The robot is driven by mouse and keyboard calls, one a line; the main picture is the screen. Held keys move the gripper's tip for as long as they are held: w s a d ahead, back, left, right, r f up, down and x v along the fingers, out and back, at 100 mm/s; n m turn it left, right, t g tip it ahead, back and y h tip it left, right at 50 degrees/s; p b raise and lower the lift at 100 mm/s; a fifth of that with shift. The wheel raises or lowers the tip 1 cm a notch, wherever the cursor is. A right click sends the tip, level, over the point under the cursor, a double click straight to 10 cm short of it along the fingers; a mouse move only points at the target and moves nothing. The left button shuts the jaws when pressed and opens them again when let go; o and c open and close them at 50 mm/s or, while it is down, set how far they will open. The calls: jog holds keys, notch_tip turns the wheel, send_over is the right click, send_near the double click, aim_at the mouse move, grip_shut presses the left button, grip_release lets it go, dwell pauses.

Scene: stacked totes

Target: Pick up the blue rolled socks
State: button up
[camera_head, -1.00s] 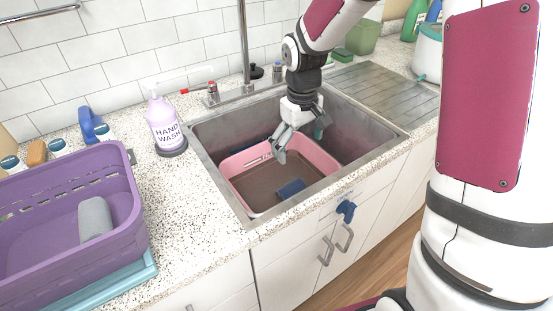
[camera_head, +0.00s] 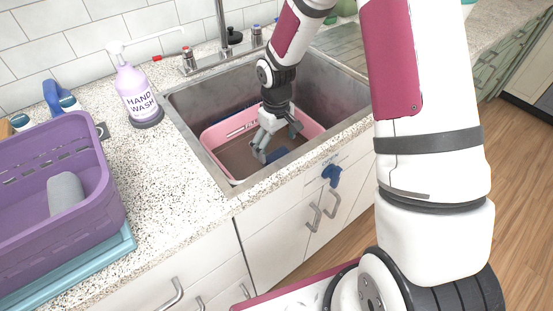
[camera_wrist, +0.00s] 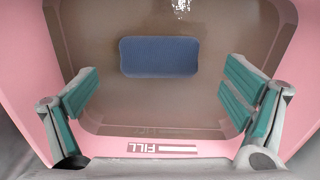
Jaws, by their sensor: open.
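In the head view the blue socks (camera_head: 277,155) show partly, beside my fingers. The pink tote (camera_head: 222,131) sits inside the sink; its wall (camera_wrist: 285,60) also shows in the wrist view. My gripper (camera_head: 277,140) points down into the tote. In the wrist view its teal finger pads (camera_wrist: 160,100) are wide apart, with nothing between them, and the socks lie just above the gap between them.
The tote stands in a metal sink (camera_head: 186,105) with raised walls. A hand wash bottle (camera_head: 138,92) stands left of the sink. A purple basket (camera_head: 103,190) holding a grey roll (camera_head: 66,192) is at the left.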

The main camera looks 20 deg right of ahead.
aim_at(277, 153)
notch_tip(277, 153, down, 5)
jog(key=shift+f+b, duration=0.1)
jog(key=shift+b, duration=0.25)
jog(key=c, duration=1.3)
